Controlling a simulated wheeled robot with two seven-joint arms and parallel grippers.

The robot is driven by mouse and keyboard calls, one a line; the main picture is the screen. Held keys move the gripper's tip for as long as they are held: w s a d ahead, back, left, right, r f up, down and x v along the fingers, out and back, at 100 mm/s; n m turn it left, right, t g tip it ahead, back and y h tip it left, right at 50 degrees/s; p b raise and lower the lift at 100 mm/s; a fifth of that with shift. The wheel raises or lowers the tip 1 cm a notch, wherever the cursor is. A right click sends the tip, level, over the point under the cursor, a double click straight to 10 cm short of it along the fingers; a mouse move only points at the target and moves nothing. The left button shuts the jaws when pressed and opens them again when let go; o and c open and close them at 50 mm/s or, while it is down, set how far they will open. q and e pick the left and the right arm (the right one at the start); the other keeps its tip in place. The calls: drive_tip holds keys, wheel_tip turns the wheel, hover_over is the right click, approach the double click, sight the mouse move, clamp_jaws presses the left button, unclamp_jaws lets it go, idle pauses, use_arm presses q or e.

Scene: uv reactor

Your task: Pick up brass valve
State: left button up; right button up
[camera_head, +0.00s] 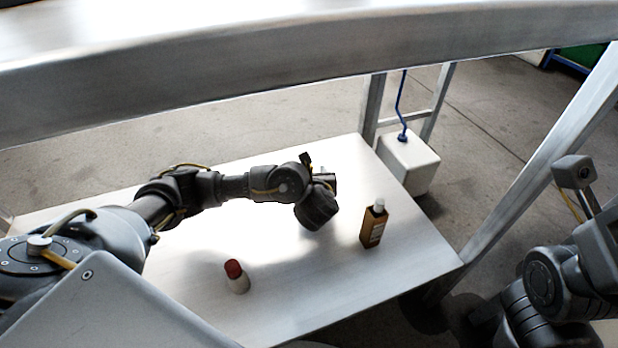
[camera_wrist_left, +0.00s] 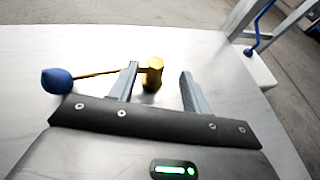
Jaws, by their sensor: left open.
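The brass valve (camera_wrist_left: 153,72) shows in the left wrist view as a short gold-coloured cylinder with a thin brass rod running left to a blue knob (camera_wrist_left: 57,80). It is on the white shelf. My left gripper (camera_wrist_left: 161,72) is open, and the brass body appears between its fingers, nearer the left finger. The left finger overlaps part of the rod. I cannot tell whether either finger touches it. In the head view my left gripper (camera_head: 328,184) is low over the shelf, and the valve is hidden there. My right gripper is not in view.
The white shelf (camera_head: 405,262) also holds a brown bottle (camera_head: 374,226) with a pale cap, right of the gripper, and a small red-capped white bottle (camera_head: 237,277) nearer the front. A metal beam (camera_head: 250,75) crosses above. A white box (camera_head: 410,163) with a blue rod stands beyond the shelf.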

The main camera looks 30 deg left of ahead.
use_arm(q)
drive_tip(key=shift+w+a+f, duration=0.15)
drive_tip(key=shift+w+a, duration=0.05)
drive_tip(key=shift+w, duration=0.1)
drive_tip(key=b+x, duration=0.4)
drive_tip(key=shift+a+f, duration=0.25)
drive_tip(key=shift+a, duration=0.05)
drive_tip(key=shift+w+a+b, duration=0.2)
drive_tip(key=shift+w+b, duration=0.15)
drive_tip(key=shift+r, duration=0.15)
clamp_jaws()
